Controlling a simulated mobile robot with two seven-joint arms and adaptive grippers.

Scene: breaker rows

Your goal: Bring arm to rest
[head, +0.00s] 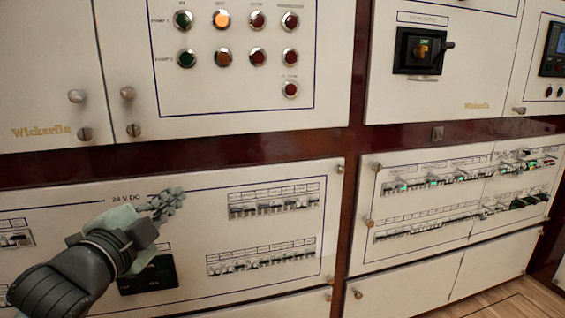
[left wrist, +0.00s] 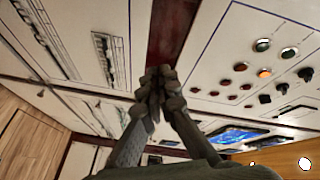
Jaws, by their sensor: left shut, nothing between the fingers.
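My left gripper (head: 167,201) reaches in from the lower left of the head view, in front of the white 24 V DC panel (head: 215,285). Its fingers are shut with nothing between them. In the left wrist view the closed fingers (left wrist: 157,82) point up the picture, in front of a dark red strip between cabinet panels. My arm hides part of a black module (head: 150,275) on the 24 V DC panel. My right gripper shows in neither view.
Breaker rows (head: 275,203) sit right of the gripper, with more on the right panel (head: 445,178). Above are a panel of indicator lamps (head: 220,20) and a black rotary switch (head: 418,50). Round knobs (head: 76,96) stick out from the panels. Wooden floor (head: 510,300) shows at lower right.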

